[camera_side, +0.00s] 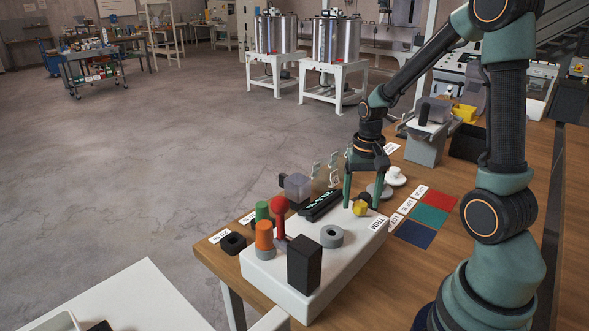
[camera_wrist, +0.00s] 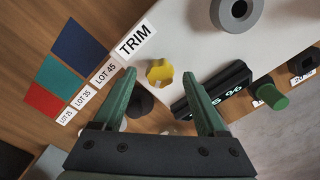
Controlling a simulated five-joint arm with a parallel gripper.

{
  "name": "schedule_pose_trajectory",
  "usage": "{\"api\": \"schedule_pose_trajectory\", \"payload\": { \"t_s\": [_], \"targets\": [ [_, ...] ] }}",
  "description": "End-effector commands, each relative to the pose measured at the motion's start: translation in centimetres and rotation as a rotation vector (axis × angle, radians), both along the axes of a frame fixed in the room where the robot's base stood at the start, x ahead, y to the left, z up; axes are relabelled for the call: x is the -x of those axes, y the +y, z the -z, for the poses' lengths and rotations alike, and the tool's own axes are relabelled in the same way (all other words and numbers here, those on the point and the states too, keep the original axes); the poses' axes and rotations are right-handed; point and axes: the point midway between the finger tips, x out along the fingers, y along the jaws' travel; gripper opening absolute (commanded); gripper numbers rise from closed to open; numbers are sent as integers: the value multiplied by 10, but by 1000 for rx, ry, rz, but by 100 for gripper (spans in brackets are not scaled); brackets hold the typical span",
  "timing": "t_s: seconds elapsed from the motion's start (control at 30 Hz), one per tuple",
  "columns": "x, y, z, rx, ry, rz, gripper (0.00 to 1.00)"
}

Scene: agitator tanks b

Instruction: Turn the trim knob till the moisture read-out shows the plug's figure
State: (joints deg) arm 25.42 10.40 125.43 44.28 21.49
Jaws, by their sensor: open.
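The yellow trim knob (camera_side: 360,208) sits on the white panel box (camera_side: 334,262) beside the TRIM label (camera_side: 377,223); it also shows in the wrist view (camera_wrist: 160,72). My gripper (camera_side: 362,196) is open above the knob. In the wrist view my gripper's fingertips (camera_wrist: 159,76) lie either side of the knob, with gaps; contact cannot be seen. The black read-out (camera_side: 322,204) is beside the knob. In the wrist view the read-out (camera_wrist: 236,80) shows pale digits and a percent sign, partly covered by a finger; the full figure cannot be read. I cannot tell which thing is the plug.
Red (camera_side: 438,198), green (camera_side: 430,214) and blue (camera_side: 414,234) patches lie beside LOT labels. An orange knob (camera_side: 264,236), red-topped lever (camera_side: 280,206), black block (camera_side: 304,264) and grey ring (camera_side: 332,236) stand on the box.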

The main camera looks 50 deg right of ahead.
Motion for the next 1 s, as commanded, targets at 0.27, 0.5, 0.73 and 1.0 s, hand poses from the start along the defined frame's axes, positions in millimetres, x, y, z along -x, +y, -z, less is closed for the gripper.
{"api": "schedule_pose_trajectory", "payload": {
  "t_s": [0.27, 0.5, 0.73, 1.0],
  "targets": [
    [-2, -1, -51, 5, -10, 0, 74],
    [-1, -1, -95, 3, -7, 0, 74],
    [0, 0, -114, 2, -3, 0, 74],
    [0, 0, -115, 1, -2, 0, 74]
  ]
}}
